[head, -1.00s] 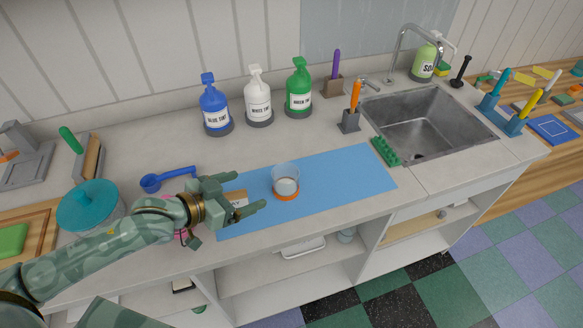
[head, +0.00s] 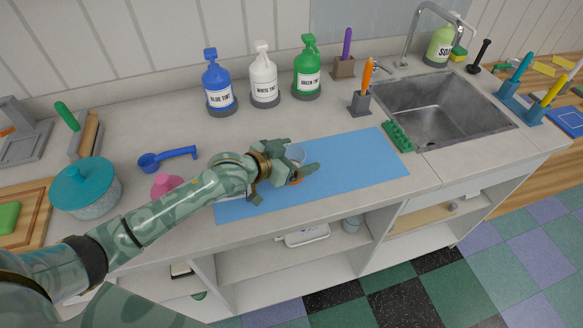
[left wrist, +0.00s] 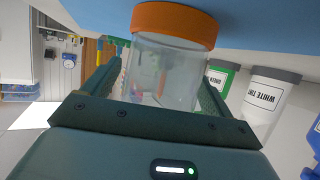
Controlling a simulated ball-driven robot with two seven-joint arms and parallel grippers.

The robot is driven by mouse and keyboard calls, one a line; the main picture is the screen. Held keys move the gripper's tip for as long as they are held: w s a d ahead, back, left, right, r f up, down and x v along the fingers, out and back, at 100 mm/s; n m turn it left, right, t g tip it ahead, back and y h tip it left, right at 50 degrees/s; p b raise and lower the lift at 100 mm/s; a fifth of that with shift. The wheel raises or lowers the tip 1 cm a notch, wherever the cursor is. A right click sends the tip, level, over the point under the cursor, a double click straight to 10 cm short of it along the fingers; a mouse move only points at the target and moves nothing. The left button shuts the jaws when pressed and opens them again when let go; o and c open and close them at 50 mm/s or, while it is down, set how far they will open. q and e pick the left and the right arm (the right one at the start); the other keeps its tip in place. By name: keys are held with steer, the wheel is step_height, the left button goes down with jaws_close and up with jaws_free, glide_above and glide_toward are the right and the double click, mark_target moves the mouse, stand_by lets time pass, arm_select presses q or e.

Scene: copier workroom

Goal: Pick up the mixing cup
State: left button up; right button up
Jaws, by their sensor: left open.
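The mixing cup is a clear cup with an orange base, standing on the blue mat (head: 355,165). In the head view, the cup (head: 296,153) is mostly hidden behind my left gripper (head: 300,162). In the left wrist view, the cup (left wrist: 170,65) sits between the two fingers of my left gripper (left wrist: 165,85), with its orange band at the top of the picture. The fingers are open on either side of it. Whether they touch the cup is not clear. My right gripper is not in view.
Blue (head: 219,85), white (head: 264,80) and green (head: 307,75) tint bottles stand behind the mat. A blue scoop (head: 165,158), a teal-lidded pot (head: 86,187) and a pink item (head: 166,184) lie to the left. A green block (head: 398,137) and the sink (head: 440,110) are right.

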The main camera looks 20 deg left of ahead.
arm_select(q)
steer(key=shift+w+d+f, duration=0.1)
steer(key=shift+w, duration=0.05)
steer(key=c, duration=1.1)
steer(key=shift+r, duration=0.2)
steer(key=shift+c, duration=0.2)
